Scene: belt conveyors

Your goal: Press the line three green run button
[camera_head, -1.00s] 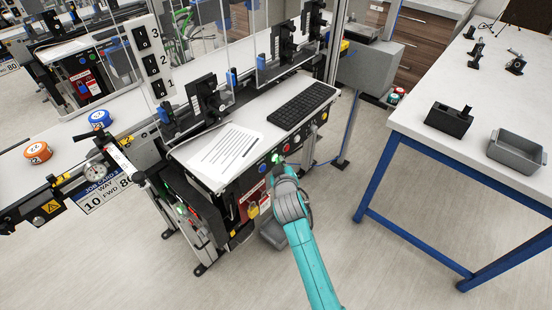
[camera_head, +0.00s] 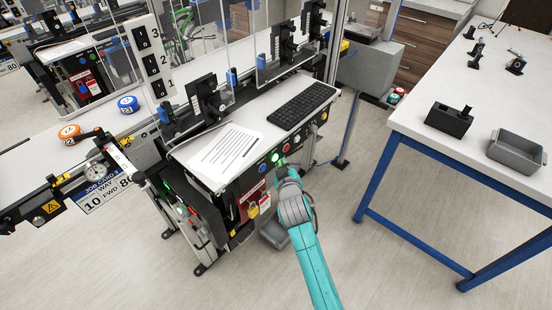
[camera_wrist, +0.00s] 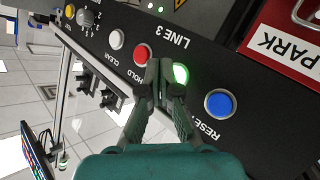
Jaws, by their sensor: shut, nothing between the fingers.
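The line three panel (camera_wrist: 200,55), labelled LINE 3, fills the wrist view. Its green button (camera_wrist: 181,73) glows, with the red HOLD button (camera_wrist: 142,55) on its left and the blue RESET button (camera_wrist: 219,104) on its right. My gripper (camera_wrist: 160,86) is shut and empty. Its tips sit in front of the panel between the red and green buttons, overlapping the green one's left edge; whether they touch it I cannot tell. In the head view the green button (camera_head: 280,162) shows bright just beyond my gripper (camera_head: 285,175).
A white CLEAR button (camera_wrist: 116,39) and a selector knob (camera_wrist: 86,18) lie further left. A keyboard (camera_head: 301,104) and paper sheet (camera_head: 226,147) lie on the ledge above the panel. Orange (camera_head: 69,133) and blue (camera_head: 128,104) pucks are on the belt. A blue-legged table (camera_head: 480,150) stands right.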

